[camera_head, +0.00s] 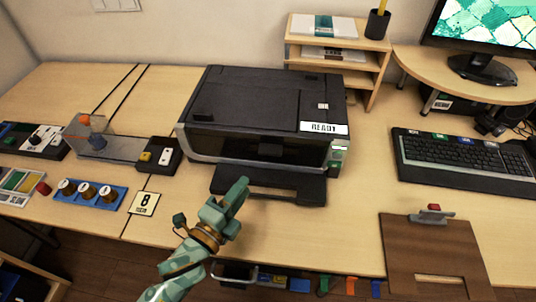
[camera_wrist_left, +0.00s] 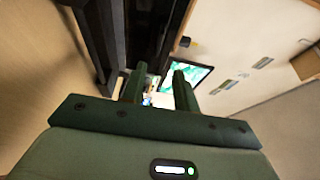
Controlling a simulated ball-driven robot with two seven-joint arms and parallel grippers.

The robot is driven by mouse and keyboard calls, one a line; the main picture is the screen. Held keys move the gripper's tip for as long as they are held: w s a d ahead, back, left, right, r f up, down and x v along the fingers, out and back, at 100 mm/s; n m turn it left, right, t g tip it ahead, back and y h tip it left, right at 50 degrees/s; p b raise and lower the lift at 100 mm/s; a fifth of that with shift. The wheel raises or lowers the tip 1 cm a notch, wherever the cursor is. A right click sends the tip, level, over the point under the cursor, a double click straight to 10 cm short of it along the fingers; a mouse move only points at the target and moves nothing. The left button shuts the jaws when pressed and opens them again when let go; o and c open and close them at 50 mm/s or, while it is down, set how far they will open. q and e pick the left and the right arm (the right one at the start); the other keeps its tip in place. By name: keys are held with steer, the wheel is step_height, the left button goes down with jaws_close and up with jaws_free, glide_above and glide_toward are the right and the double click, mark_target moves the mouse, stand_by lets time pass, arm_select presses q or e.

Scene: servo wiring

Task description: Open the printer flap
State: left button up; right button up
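The black printer (camera_head: 262,105) stands on the desk near the middle of the head view, with a "READY" label on its front right top. A flat black panel (camera_head: 297,188) with a cutout sticks out from its lower front, lying low over the desk. I cannot tell whether this panel is the flap or a paper tray. My left gripper (camera_head: 240,188) is in front of the printer and overlaps the panel's left part; contact cannot be told. In the left wrist view, the gripper's two green fingers (camera_wrist_left: 160,88) are apart with nothing seen held. My right gripper is not in view.
A wooden shelf (camera_head: 291,48) stands behind the printer at the right. A keyboard (camera_head: 465,158) and a brown clipboard (camera_head: 432,252) lie to the right. Left are a black button box (camera_head: 159,155), a blue tray of knobs (camera_head: 112,204) and an "8" card (camera_head: 144,203). Desk right of the panel is clear.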

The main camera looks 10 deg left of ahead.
mark_target(255, 155)
arm_select(q)
steer(key=b+x, duration=0.2)
steer(key=x, duration=0.9)
steer(key=shift+w+f, duration=0.1)
steer(key=shift+w, duration=0.15)
steer(key=shift+w+d, duration=0.1)
jaws_close()
